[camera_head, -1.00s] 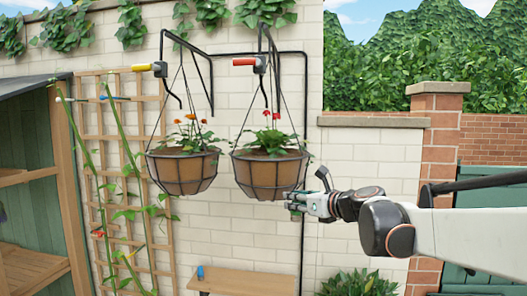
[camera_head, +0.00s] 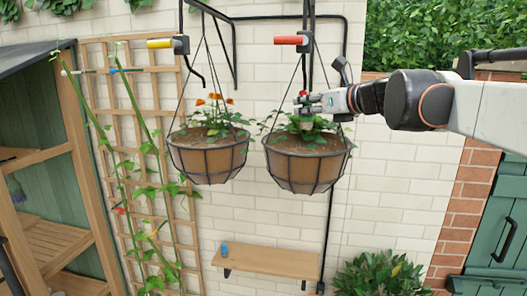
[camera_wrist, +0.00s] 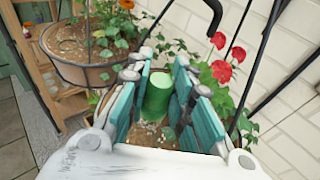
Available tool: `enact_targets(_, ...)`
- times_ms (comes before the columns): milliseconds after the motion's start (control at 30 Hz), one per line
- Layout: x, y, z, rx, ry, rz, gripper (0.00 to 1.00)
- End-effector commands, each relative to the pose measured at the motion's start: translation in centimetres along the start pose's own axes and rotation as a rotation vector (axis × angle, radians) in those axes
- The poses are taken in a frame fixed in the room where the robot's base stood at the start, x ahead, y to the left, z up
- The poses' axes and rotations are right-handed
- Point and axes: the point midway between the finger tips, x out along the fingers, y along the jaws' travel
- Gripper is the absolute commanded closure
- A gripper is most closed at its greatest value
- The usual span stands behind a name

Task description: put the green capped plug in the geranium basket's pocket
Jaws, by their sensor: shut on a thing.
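The geranium basket (camera_head: 306,168) is the right one of two hanging baskets, with red flowers that show clearly in the wrist view (camera_wrist: 221,71). My gripper (camera_head: 306,106) is over the soil of this basket, among the leaves. In the wrist view the green capped plug (camera_wrist: 158,92) stands between the two teal-padded fingers, and my gripper is shut on it. Pale soil shows below the plug. The plug's lower end and the pocket are hidden, so I cannot tell whether the plug touches the soil.
The left basket (camera_head: 208,161) holds orange flowers and hangs close by. Red-handled (camera_head: 291,40) and yellow-handled (camera_head: 161,43) brackets and thin hanger wires are near my gripper. A trellis stands at left.

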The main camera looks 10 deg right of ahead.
Motion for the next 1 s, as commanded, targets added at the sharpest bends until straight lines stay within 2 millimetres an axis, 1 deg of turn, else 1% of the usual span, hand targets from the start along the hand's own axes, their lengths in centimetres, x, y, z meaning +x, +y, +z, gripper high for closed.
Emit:
enact_targets(67, -0.1, 0.0, 0.0, 0.0, 0.0, 0.0, 0.98)
enact_targets(167, 0.2, 0.0, -1.3, 0.0, 0.0, 0.0, 0.98)
enact_targets(300, 0.7, 0.0, -3.6, 0.0, 0.0, 0.0, 0.98)
enact_targets(400, 0.9, 0.0, -4.7, 0.0, 0.0, 0.0, 0.98)
enact_targets(567, 1.2, 0.0, -5.9, 0.0, 0.0, 0.001, 0.98)
enact_targets(800, 1.8, 0.0, -8.8, 0.0, 0.0, 0.0, 0.98)
enact_targets(900, 1.9, 0.0, -9.4, 0.001, 0.0, 0.0, 0.98)
enact_targets(1000, 1.9, 0.0, -9.5, 0.0, 0.0, 0.0, 0.98)
